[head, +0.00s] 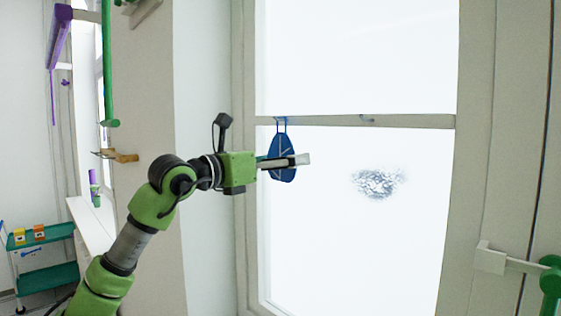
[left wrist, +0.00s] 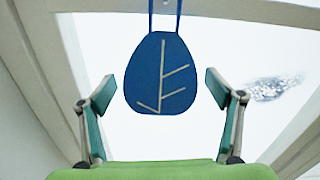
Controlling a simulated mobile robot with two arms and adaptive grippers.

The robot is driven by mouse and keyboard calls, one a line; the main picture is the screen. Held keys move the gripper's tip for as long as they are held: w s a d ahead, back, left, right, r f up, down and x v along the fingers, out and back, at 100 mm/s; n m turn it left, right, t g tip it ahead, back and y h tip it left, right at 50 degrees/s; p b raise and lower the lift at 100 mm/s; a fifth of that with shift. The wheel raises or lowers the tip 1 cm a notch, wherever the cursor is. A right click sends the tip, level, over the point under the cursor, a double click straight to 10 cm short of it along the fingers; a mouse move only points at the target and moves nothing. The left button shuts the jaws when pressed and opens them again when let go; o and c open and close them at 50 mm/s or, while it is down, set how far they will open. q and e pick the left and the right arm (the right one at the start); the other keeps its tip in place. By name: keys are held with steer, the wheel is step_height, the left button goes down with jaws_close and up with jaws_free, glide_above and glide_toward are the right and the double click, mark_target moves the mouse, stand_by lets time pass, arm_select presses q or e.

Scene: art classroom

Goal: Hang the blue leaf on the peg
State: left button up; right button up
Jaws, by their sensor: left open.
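The blue leaf (head: 281,172), a flat oval with pale vein lines, hangs upright by a blue loop from the window's crossbar (head: 410,121). My left gripper (head: 301,160) is level with the leaf and overlaps it in the head view. In the left wrist view the leaf (left wrist: 146,70) lies between the two spread fingertips, with a visible gap on each side. The gripper is open and holds nothing. A wooden peg (head: 126,158) sticks out from the wall pillar at the left. My right gripper is not in view.
A small hook (head: 367,119) sits on the crossbar right of the leaf. A green shelf cart (head: 48,278) with small boxes stands at lower left. A green fitting (head: 551,281) is at the right edge. A green bar (head: 108,70) hangs left of the pillar.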

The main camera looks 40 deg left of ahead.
arm_select(q)
steer(key=shift+s, duration=0.15)
steer(key=s+a, duration=0.1)
steer(key=s, duration=1)
steer(key=shift+s+f, duration=0.15)
steer(key=shift+s, duration=0.2)
